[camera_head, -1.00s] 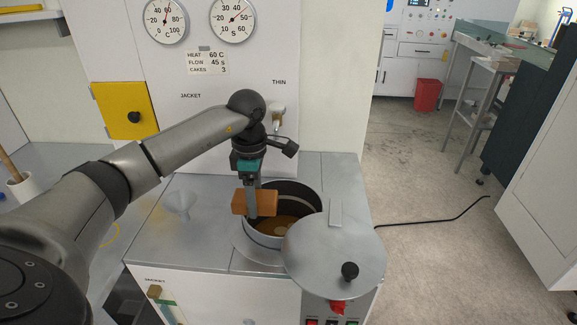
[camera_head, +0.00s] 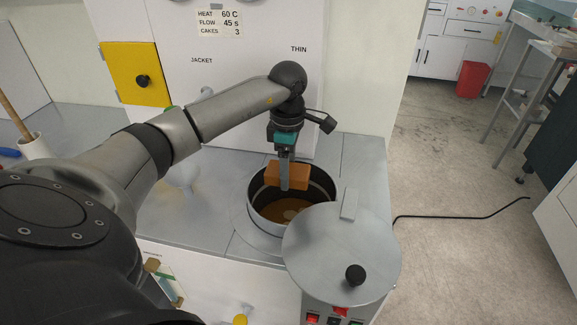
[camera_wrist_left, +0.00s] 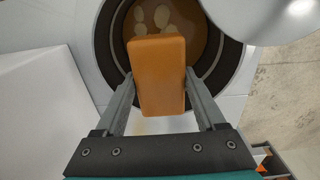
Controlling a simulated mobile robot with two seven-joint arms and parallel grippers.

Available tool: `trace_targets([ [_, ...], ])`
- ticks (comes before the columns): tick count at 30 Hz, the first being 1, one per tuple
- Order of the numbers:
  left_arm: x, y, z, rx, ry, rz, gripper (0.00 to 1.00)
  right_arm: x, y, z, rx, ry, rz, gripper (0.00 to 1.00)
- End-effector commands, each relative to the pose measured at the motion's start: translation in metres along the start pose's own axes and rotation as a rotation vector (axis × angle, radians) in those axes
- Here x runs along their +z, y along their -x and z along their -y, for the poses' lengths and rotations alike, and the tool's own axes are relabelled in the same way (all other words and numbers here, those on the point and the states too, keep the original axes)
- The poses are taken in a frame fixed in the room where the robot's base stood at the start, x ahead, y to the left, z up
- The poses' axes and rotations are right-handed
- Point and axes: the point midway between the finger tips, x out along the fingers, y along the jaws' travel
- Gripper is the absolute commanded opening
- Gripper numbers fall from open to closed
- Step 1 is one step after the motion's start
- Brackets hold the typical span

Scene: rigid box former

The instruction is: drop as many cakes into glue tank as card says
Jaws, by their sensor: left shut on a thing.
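My left gripper (camera_head: 285,180) is shut on an orange-brown cake (camera_head: 299,176), held over the mouth of the round glue tank (camera_head: 254,206). In the left wrist view the cake (camera_wrist_left: 158,75) sits between the two fingers (camera_wrist_left: 158,98), above the tank opening. Brown glue (camera_head: 285,211) lies in the tank with paler lumps on it, clearer in the left wrist view (camera_wrist_left: 160,18). The tank's round grey lid (camera_head: 335,250) is swung aside at the front right. The card (camera_head: 218,22) on the panel reads HEAT 60 C, FLOW 45 s, CAKES 3. My right gripper is not in view.
A funnel (camera_head: 184,176) stands on the grey worktop left of the tank. A yellow door (camera_head: 130,72) with a black knob is on the back panel. Switches (camera_head: 333,320) sit below the lid. A black cable (camera_head: 460,213) runs over the floor at right.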

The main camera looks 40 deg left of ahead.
Motion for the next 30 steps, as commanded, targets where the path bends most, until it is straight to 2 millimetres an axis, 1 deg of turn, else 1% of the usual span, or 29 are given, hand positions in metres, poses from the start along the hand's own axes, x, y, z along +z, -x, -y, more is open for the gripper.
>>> trace_targets([
  [1,0.000,-0.010,0.000,0.000,0.000,0.001,0.00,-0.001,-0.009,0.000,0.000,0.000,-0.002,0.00],
  [6,0.000,-0.021,0.000,0.001,-0.001,0.001,0.00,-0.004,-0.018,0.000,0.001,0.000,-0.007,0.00],
  [15,0.000,-0.021,0.000,0.001,-0.001,0.001,0.00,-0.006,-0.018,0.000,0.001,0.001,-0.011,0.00],
  [16,0.000,-0.021,0.000,0.001,-0.001,0.001,0.75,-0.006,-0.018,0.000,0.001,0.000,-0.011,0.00],
  [21,0.000,-0.021,0.000,0.001,-0.001,0.001,0.94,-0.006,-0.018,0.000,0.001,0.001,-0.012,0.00],
  [23,0.000,-0.021,0.000,0.001,-0.001,0.000,1.00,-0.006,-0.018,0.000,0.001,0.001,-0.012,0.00],
  [30,0.000,-0.021,0.000,-0.001,-0.001,0.000,1.00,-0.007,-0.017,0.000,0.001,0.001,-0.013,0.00],
])
